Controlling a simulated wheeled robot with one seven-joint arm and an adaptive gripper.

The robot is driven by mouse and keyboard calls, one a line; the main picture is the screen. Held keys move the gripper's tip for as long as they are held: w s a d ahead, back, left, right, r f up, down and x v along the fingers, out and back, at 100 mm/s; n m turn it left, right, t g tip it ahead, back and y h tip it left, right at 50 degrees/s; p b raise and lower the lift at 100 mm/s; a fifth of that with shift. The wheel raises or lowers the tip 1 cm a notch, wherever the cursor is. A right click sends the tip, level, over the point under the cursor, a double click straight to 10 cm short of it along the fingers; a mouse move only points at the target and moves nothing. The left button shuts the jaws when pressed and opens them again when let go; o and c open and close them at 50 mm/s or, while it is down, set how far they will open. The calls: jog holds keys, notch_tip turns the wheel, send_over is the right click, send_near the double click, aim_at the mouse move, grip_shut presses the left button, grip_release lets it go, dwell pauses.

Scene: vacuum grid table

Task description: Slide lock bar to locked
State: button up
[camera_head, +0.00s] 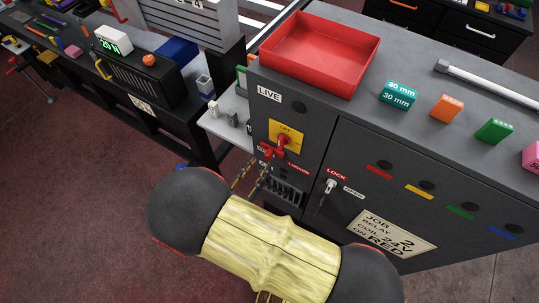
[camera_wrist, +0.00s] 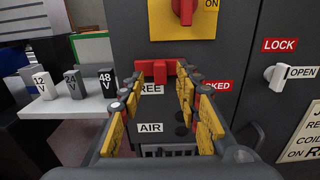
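The red lock bar (camera_wrist: 159,70) is on the dark cabinet front, below the yellow switch plate. In the wrist view its red knob sits above the partly covered FREE label (camera_wrist: 151,89), left of the red LOCKED label (camera_wrist: 218,85). It also shows in the head view (camera_head: 268,151), partly hidden by the fingers. My gripper (camera_wrist: 161,82) is open, with its yellow-padded fingers on either side of the knob. Whether either finger touches it I cannot tell. In the head view my gripper (camera_head: 257,172) reaches to the cabinet front.
A red rotary switch (camera_wrist: 186,10) on a yellow plate is just above. A white LOCK/OPEN handle (camera_wrist: 277,74) is to the right. A shelf with 12, 24 and 48 V blocks (camera_wrist: 76,83) is to the left. A red tray (camera_head: 318,57) sits on the cabinet top.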

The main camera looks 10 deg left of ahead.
aim_at(266, 157)
jog(key=shift+x, duration=2.7)
jog(key=shift+c, duration=1.4)
grip_shut()
